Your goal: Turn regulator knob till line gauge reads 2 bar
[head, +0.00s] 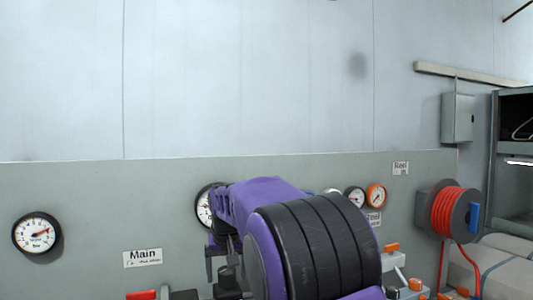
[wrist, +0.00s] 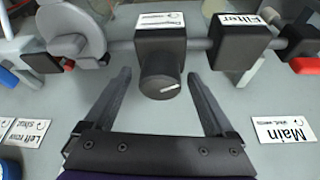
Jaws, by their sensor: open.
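The regulator knob (wrist: 160,85) is a dark round knob with a white pointer line, under a dark block with a white label in the wrist view. My gripper (wrist: 160,76) is open, one finger on each side of the knob. Gaps show between the fingers and the knob. In the head view, a white gauge (head: 203,207) is partly hidden behind my arm, and its reading cannot be told. Which gauge is the line gauge is not legible. The knob is hidden in the head view.
Another white gauge (head: 36,234) with a red needle hangs at the left, near a Main label (head: 142,258). A Filter block (wrist: 241,40) stands beside the knob's block on the same pipe. A red hose reel (head: 452,213) is on the right.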

